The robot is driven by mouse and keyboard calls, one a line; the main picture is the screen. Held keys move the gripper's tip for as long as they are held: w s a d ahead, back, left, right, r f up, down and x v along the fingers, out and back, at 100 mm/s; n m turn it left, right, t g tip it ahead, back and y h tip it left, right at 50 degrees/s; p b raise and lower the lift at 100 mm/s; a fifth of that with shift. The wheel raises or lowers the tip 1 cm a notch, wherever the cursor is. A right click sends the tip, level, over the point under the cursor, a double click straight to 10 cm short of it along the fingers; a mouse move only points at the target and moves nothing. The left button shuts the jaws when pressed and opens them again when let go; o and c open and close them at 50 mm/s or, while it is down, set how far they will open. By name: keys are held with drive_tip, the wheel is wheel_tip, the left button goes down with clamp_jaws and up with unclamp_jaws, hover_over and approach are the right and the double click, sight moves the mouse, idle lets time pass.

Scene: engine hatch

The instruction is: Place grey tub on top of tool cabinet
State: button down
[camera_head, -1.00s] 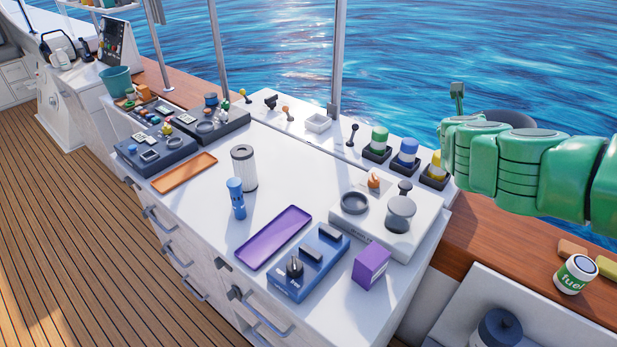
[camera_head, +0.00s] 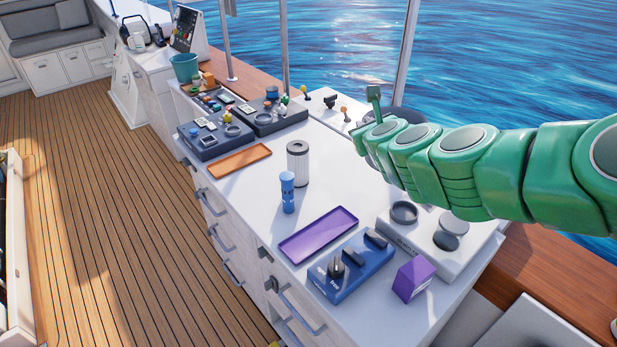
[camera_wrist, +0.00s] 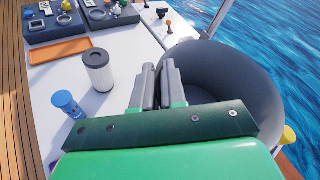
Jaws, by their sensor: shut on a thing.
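The grey tub (camera_wrist: 230,75) is large, round and dark, open at the top, and fills the right of the wrist view. My gripper (camera_wrist: 161,72) has its two grey fingers close together on the tub's near-left rim. In the head view only a bit of the tub (camera_head: 402,113) shows behind my green arm, which hides the fingers. The tub is held up beside the back part of a white cabinet with drawers (camera_head: 222,240), which appears to be the tool cabinet. Its white top (camera_head: 240,190) carries several things.
On the top stand a white filter (camera_head: 298,165), a blue cylinder (camera_head: 287,193), an orange tray (camera_head: 240,160), a purple tray (camera_head: 318,233), a blue block (camera_head: 350,268), a purple box (camera_head: 413,279) and dark organisers (camera_head: 213,135). Bare white surface lies around the filter.

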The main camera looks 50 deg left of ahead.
drive_tip(key=w+a+f, duration=0.3)
drive_tip(key=a+f, duration=0.3)
drive_tip(key=f, duration=0.3)
drive_tip(key=w+a+f, duration=0.3)
drive_tip(key=a+f, duration=0.3)
drive_tip(key=f, duration=0.3)
drive_tip(key=shift+w+a+g+y, duration=0.25)
drive_tip(key=shift+w+g+y, duration=0.05)
drive_tip(key=shift+g, duration=0.1)
idle(0.6)
drive_tip(key=shift+f, duration=0.15)
drive_tip(key=c, duration=1.2)
unclamp_jaws()
drive_tip(key=shift+o, duration=0.2)
